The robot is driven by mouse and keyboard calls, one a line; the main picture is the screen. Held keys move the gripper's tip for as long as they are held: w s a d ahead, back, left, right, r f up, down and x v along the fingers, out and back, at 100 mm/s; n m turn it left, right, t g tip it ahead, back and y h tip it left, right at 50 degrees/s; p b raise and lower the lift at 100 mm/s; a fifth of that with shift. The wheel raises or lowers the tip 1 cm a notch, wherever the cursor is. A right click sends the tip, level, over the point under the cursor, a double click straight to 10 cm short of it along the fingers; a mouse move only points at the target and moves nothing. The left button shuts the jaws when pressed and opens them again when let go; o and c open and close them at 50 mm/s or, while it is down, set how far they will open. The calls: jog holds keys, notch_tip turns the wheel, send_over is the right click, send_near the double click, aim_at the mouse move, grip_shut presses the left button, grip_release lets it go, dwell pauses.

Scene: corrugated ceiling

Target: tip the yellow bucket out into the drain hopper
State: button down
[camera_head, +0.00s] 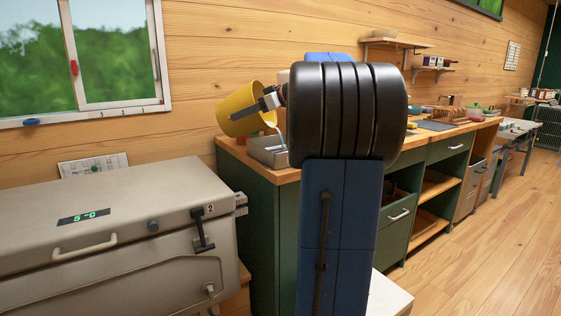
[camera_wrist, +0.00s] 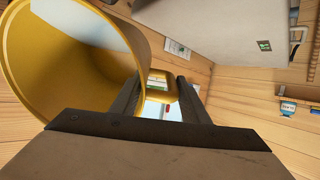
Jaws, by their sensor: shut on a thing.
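The yellow bucket (camera_head: 236,110) is tilted far over, its mouth toward the right, above the left end of the counter. A pale streak runs from its lower rim down toward the grey drain hopper (camera_head: 264,153), which sits on the counter just below. My gripper (camera_head: 270,101) is shut on the bucket's handle. In the wrist view the bucket (camera_wrist: 22,62) fills the left side, with pale contents inside, and its yellow handle lies between the fingers of my gripper (camera_wrist: 158,92). My own arm hides the hopper's right side.
A large grey chest (camera_head: 110,235) with a 5 °C display stands at the left front. The green counter (camera_head: 262,215) runs away to the right with several items on top. A wooden wall and window (camera_head: 110,50) are behind. Open floor (camera_head: 480,250) lies at the right.

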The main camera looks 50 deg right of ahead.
aim_at(256, 115)
jog(key=shift+s+d+f+t+y, duration=0.15)
jog(key=shift+s+f+t+y, duration=0.15)
jog(key=shift+f+t, duration=0.15)
dwell(1.0)
jog(key=shift+s+d+f+t+y, duration=0.2)
jog(key=shift+s+d+t, duration=0.1)
jog(key=shift+s+t, duration=0.15)
jog(key=shift+s+d+f+t+y, duration=0.1)
jog(key=shift+s+d+t+y, duration=0.15)
jog(key=shift+s, duration=0.2)
dwell(1.6)
jog(key=shift+s+d+r+t+y, duration=0.4)
jog(key=shift+s+t, duration=0.25)
jog(key=shift+t, duration=0.2)
dwell(1.0)
jog(key=shift+w+a+f+g+h, duration=0.35)
jog(key=shift+w+a+g+h, duration=0.15)
jog(key=shift+w+g, duration=0.25)
jog(key=shift+w+a+r+g+h, duration=0.2)
jog(key=shift+w+a+g, duration=0.1)
jog(key=shift+w+g, duration=0.2)
jog(key=shift+w+a+r+g+h, duration=0.15)
jog(key=shift+w+a+r+g, duration=0.1)
jog(key=shift+w+g, duration=0.25)
